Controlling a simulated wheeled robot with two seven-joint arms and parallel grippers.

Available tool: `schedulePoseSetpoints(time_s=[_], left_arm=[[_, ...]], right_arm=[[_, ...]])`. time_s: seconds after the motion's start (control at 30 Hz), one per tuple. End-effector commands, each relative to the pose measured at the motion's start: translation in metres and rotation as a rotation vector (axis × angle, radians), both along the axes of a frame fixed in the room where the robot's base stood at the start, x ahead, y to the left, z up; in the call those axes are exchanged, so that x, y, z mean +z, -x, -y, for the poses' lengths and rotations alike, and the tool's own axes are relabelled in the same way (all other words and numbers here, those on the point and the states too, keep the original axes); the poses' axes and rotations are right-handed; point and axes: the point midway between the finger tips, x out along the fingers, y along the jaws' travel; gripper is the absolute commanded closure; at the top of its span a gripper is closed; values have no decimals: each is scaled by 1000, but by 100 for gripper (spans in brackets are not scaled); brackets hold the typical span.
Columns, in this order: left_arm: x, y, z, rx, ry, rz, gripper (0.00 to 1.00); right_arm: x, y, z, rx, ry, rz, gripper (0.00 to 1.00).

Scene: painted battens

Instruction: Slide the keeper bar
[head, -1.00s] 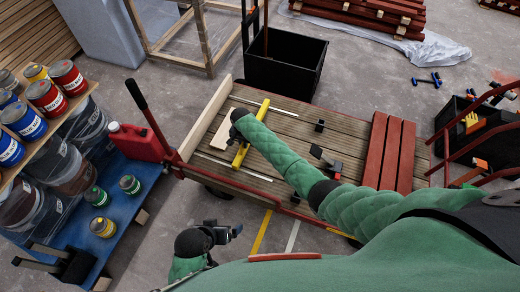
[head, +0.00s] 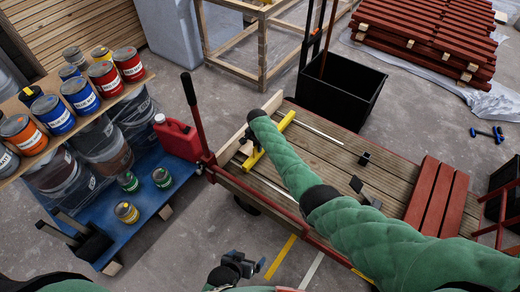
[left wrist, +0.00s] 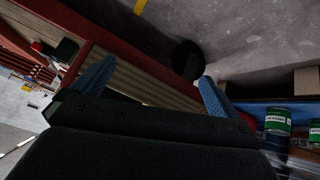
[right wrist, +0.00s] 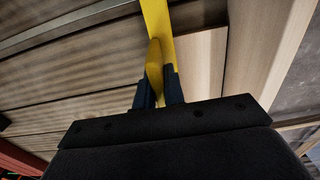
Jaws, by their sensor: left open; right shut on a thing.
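The yellow keeper bar (head: 285,122) lies across the slatted deck of the red cart (head: 385,160), over two thin metal rails (head: 318,131), near the deck's left end. My right gripper (head: 249,146) is at the bar, partly hidden by my arm in the head view. In the right wrist view my right gripper (right wrist: 159,88) is shut on an upright yellow part of the bar (right wrist: 156,22). A pale board (right wrist: 201,65) lies right beside the bar there; I cannot tell if they touch. My left gripper (head: 240,264) is open and empty, in front of the cart; its spread fingers (left wrist: 155,86) show in the left wrist view.
A pale end board (head: 268,106) closes the deck's left end. Red battens (head: 437,195), a black block (head: 364,158) and a dark clamp-like piece (head: 364,191) are on the deck's right. A paint shelf (head: 140,80) and red can (head: 180,140) stand left. A black bin (head: 340,98) stands behind.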

Motion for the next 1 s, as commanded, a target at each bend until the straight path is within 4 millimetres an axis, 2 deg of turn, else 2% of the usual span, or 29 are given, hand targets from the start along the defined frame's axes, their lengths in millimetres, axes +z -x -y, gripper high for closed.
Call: schedulePoseSetpoints(time_s=[0.23,0.27,0.33,0.37,0.63,0.73,0.87,1.0], left_arm=[[0,0,0,0,0,0,1],[0,0,0,0,0,-1,1],[0,1,0,-1,1,-1,1],[0,1,0,-1,1,-1,1],[0,2,1,0,1,-3,1],[2,2,0,-2,-1,-8,1],[11,2,0,-7,-3,-22,1],[36,-9,0,-9,-2,-16,1]], right_arm=[[0,0,0,1,0,1,100],[0,0,0,1,0,1,83],[0,0,0,1,1,1,70],[0,0,0,1,1,1,67],[1,0,0,0,0,0,67],[6,0,0,0,0,0,67],[24,0,0,0,0,1,67],[46,-1,0,0,-1,2,67]])
